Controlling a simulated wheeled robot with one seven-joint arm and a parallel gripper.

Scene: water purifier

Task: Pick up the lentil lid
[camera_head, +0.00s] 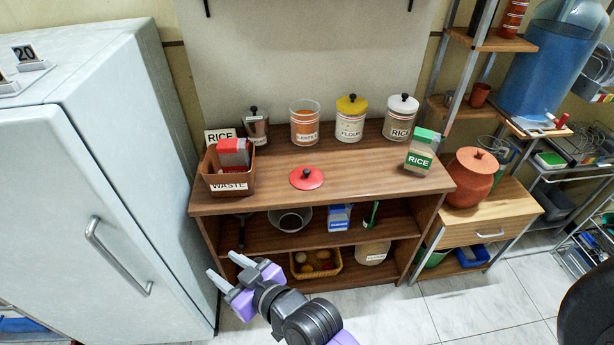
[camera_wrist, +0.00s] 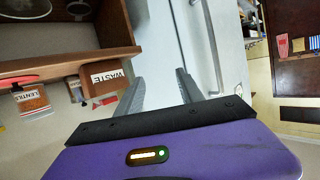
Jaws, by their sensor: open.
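The red lid (camera_head: 306,179) with a black knob lies flat on the wooden counter top (camera_head: 270,185), near its front edge. The lentils jar (camera_head: 305,125) stands behind it with no lid on. My gripper (camera_head: 226,267) is open and empty, low in front of the shelf unit, left of the lid and well apart from it. In the wrist view, the open fingers (camera_wrist: 160,88) point toward the fridge side. The lentils jar (camera_wrist: 32,98) shows at the left edge there; a red sliver beside it may be the lid.
A brown waste box (camera_head: 228,178) holding a red carton stands left of the lid. The fridge (camera_head: 90,210) bounds the left. The counter around the lid is clear.

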